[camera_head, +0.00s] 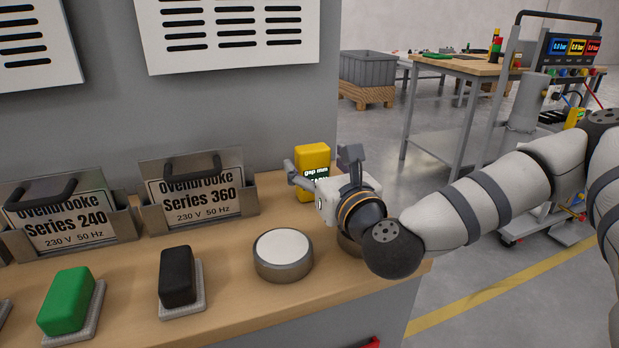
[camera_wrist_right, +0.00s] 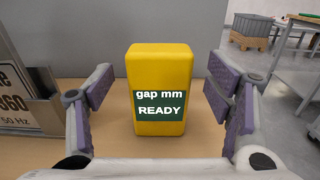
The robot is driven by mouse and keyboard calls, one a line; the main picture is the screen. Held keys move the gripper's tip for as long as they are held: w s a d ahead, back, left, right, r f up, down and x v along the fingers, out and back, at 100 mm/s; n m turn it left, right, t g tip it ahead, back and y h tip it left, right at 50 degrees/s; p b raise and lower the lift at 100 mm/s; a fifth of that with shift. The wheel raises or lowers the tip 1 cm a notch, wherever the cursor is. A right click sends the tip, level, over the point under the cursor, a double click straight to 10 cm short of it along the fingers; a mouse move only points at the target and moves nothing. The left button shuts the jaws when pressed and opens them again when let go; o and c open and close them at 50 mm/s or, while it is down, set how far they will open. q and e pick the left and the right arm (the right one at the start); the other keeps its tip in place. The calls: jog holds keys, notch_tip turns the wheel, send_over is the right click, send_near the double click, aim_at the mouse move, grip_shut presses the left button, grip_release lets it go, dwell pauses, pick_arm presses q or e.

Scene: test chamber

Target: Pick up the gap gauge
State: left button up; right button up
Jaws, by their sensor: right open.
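The gap gauge (camera_head: 312,158) is a yellow upright block with a dark green display, standing on the wooden bench top near its right end. In the right wrist view the gauge (camera_wrist_right: 156,70) reads "gap mm READY" and stands centred ahead, between the fingers. My right gripper (camera_head: 322,165) is just in front of the gauge and hides part of its lower right in the head view. Its two fingers with purple pads (camera_wrist_right: 160,103) are spread wide, with a clear gap on each side of the gauge. My left gripper is not in view.
Holders with "Ovenbrooke Series 360" (camera_head: 200,195) and "Series 240" (camera_head: 70,219) plates stand left of the gauge. A white round button (camera_head: 283,249), a black block (camera_head: 177,276) and a green block (camera_head: 67,301) lie along the front. A grey wall panel (camera_head: 240,110) rises behind.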

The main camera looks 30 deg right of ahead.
jog(key=x, duration=0.3)
jog(key=shift+r, duration=0.1)
jog(key=shift+s, duration=0.1)
jog(key=c, duration=1.3)
